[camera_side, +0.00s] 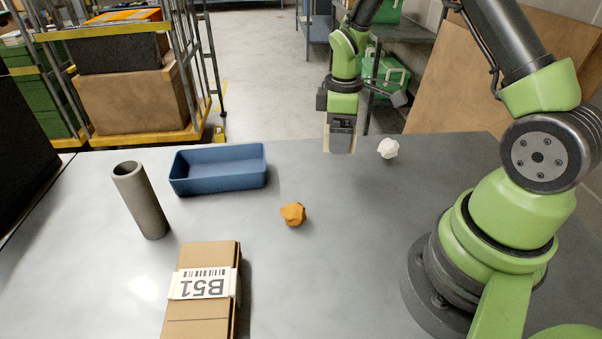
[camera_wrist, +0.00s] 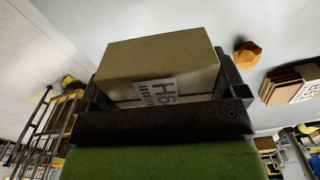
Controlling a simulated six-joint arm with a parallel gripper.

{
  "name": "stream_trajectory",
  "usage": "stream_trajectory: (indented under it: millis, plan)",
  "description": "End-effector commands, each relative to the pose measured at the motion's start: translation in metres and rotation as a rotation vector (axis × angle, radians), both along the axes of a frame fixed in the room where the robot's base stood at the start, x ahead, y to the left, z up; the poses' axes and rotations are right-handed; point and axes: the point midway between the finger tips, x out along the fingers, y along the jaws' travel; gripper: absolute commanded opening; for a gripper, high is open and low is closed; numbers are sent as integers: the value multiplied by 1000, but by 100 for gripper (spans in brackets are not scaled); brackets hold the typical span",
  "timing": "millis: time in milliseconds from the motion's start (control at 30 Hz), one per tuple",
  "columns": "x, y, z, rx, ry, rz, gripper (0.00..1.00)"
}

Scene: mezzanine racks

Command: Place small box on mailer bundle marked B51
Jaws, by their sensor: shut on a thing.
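My gripper (camera_side: 341,130) is shut on a small brown cardboard box (camera_side: 340,143) and holds it at the back of the table. In the wrist view the box (camera_wrist: 160,60) sits between my gripper's jaws (camera_wrist: 160,100), with a white label reading about H6, partly hidden by the gripper. The mailer bundle marked B51 (camera_side: 196,318) is a flat brown stack at the front of the table, its label upside down in the side view. The bundle also shows at the right edge of the wrist view (camera_wrist: 285,85). My gripper is well apart from it.
An orange lump (camera_side: 293,214) lies between the bundle and my gripper, and a white lump (camera_side: 388,148) lies right of my gripper. A blue open tray (camera_side: 218,186) and a grey upright tube (camera_side: 147,208) stand to the left. The table's middle is mostly clear.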

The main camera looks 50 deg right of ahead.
Motion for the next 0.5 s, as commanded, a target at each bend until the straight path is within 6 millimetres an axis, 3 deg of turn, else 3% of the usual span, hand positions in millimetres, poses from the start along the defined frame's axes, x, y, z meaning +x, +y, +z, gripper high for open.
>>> stream_trajectory:
  millis: [167,267,367,500]
  plan:
    - [1,2,7,0,0,8,65]
    - [7,13,8,-1,-1,60,65]
    - [20,40,11,-2,-1,177,65]
    - [39,105,19,-1,-2,433,65]
